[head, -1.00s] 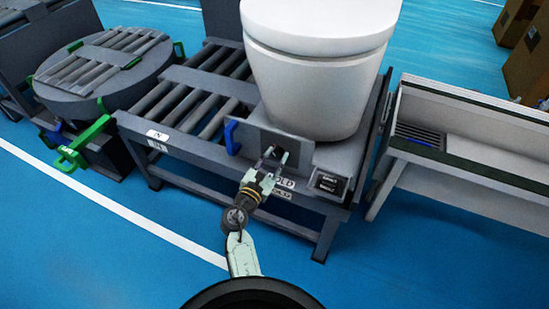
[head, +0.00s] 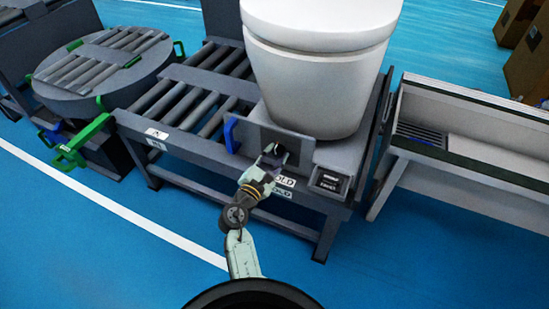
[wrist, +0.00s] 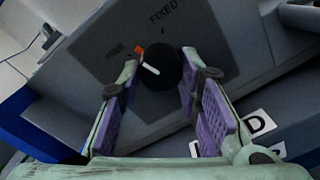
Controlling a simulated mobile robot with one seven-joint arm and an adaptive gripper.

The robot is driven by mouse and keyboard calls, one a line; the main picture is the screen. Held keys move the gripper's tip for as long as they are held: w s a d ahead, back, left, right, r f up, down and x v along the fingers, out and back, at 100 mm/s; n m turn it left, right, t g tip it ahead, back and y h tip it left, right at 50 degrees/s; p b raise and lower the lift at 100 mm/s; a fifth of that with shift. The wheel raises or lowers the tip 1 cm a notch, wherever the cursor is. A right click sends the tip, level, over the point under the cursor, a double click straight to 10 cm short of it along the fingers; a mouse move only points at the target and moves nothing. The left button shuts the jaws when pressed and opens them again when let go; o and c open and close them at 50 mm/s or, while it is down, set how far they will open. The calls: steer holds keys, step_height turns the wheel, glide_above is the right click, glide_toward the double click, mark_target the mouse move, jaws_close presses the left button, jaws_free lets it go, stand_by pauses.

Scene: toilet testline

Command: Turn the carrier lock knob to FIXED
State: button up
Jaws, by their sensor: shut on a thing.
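The carrier lock knob is a round black knob (wrist: 166,72) on a dark grey plate (wrist: 95,48). It also shows, small, in the head view (head: 279,149). A white pointer line on it points to the upper left in the wrist view, away from the FIXED label (wrist: 163,12) above. An orange mark (wrist: 138,48) lies beside the knob's upper left. My gripper (wrist: 158,64) has its fingers on either side of the knob and is shut on it. In the head view my gripper (head: 272,156) reaches the plate; its fingers partly hide the knob.
A white toilet (head: 318,70) stands on the roller conveyor (head: 190,105) behind the plate. A blue handle (head: 231,135) is just left of the plate, and a small dark panel (head: 329,181) is to the right. Blue floor (head: 120,240) is open in front.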

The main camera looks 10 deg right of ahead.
steer(key=m+b, duration=0.3)
steer(key=m, duration=0.3)
steer(key=shift+w, duration=0.1)
steer(key=m+b, duration=0.2)
steer(key=m, duration=0.1)
steer(key=m+b, duration=0.1)
steer(key=m, duration=0.1)
steer(key=shift+r+y, duration=0.25)
steer(key=shift+y, duration=0.05)
steer(key=shift+m, duration=0.3)
steer(key=o, duration=1.1)
steer(key=shift+o, duration=0.2)
steer(key=shift+a, duration=0.1)
steer(key=v, duration=0.7)
steer(key=shift+s, duration=0.25)
